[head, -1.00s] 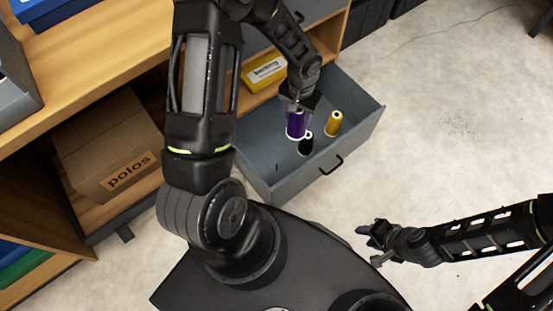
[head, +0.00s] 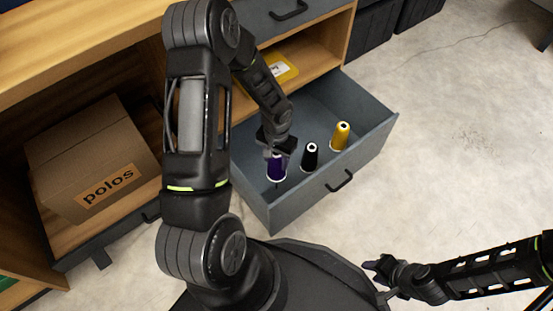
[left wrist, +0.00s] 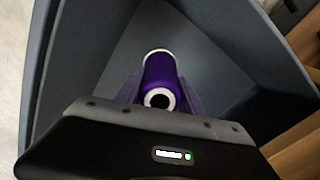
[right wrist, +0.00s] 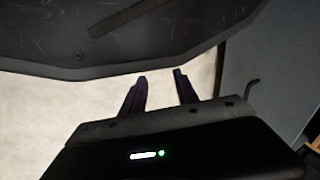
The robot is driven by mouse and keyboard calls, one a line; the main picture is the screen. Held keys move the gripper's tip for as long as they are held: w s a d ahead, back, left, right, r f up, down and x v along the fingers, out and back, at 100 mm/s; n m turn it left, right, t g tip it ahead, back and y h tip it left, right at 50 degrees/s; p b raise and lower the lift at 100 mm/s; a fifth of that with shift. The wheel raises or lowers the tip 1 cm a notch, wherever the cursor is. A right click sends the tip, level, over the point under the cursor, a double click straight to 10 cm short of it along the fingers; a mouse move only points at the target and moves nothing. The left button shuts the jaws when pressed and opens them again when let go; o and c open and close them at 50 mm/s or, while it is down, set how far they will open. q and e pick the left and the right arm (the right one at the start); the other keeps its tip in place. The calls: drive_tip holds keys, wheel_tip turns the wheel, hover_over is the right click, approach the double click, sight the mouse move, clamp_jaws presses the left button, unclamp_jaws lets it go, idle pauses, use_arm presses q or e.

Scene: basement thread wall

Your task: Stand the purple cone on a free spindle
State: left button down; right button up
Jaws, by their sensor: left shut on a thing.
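The purple cone (head: 277,168) is upright in the front left part of the open grey drawer (head: 374,138). My left gripper (head: 275,153) is shut on its upper part. In the left wrist view the purple cone (left wrist: 160,74) sits between the fingers, its open top towards the camera and a white rim at its far end. The spindle at this spot is mostly hidden; I cannot tell whether the cone rests on the drawer floor. My right gripper (head: 379,272) is empty and open beside my base; its parted fingers show in the right wrist view (right wrist: 160,88).
A black cone (head: 310,158) and a yellow cone (head: 341,137) stand in a row right of the purple one. Drawer walls rise close around. A yellow box (head: 284,70) lies on the shelf behind. A cardboard box marked "polos" (head: 85,155) is at left.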

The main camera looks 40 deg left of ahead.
use_arm(q)
drive_tip(key=shift+f, duration=0.15)
wheel_tip(320, 180, down, 10)
drive_tip(key=b, duration=0.8)
drive_tip(key=shift+f, duration=0.2)
idle(0.7)
drive_tip(key=shift+f+b, duration=0.15)
drive_tip(key=shift+b, duration=0.15)
drive_tip(key=c, duration=0.7)
unclamp_jaws()
drive_tip(key=shift+o, duration=0.2)
